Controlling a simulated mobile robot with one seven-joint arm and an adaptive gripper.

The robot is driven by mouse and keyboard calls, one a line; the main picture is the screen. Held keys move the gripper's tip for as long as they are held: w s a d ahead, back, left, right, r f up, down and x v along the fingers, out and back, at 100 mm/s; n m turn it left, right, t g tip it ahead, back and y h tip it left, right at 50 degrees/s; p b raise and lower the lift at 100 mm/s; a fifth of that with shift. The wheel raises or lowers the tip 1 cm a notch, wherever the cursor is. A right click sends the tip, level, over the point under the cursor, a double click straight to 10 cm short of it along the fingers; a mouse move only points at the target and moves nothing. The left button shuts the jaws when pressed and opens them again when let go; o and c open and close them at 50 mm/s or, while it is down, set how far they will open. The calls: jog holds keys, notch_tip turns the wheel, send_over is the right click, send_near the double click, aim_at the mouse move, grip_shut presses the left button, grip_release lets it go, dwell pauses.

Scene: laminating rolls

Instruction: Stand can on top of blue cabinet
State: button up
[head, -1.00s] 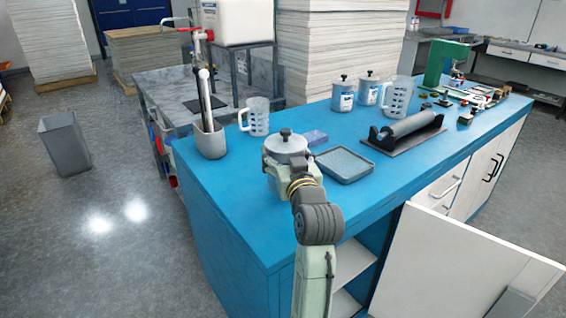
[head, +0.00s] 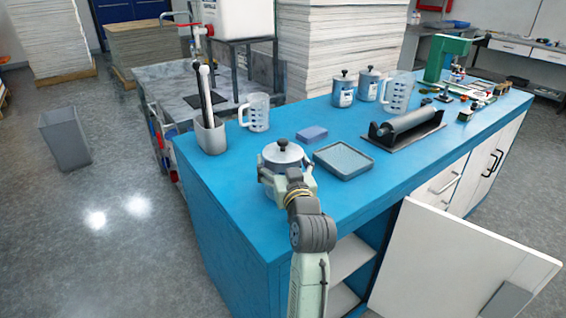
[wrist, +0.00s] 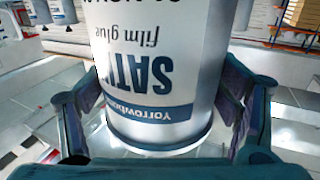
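The can (head: 284,154) is a grey-white pot with a dark-knobbed lid, upright in the head view at the near left part of the blue cabinet's top (head: 240,178). My gripper (head: 286,180) is shut on the can from the near side. In the wrist view the can (wrist: 160,60) fills the middle, with its "SATIN film glue" label upside down and a finger on each side. My gripper and arm hide the can's lower part in the head view. I cannot tell whether its base touches the cabinet top.
A grey tray (head: 345,160) and blue sponge (head: 312,134) lie right of the can. A jug (head: 257,112) and tool holder (head: 210,137) stand behind left. Two similar cans (head: 343,90), another jug (head: 397,94) and a roller (head: 406,125) are farther right. A cabinet door (head: 455,262) hangs open.

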jog(key=shift+o, duration=0.5)
jog(key=shift+r, duration=0.15)
jog(key=b+v, duration=0.2)
jog(key=v, duration=0.7)
jog(key=shift+s+b, duration=0.3)
jog(key=p+v, duration=0.2)
jog(key=p, duration=0.4)
jog(key=shift+s, duration=0.1)
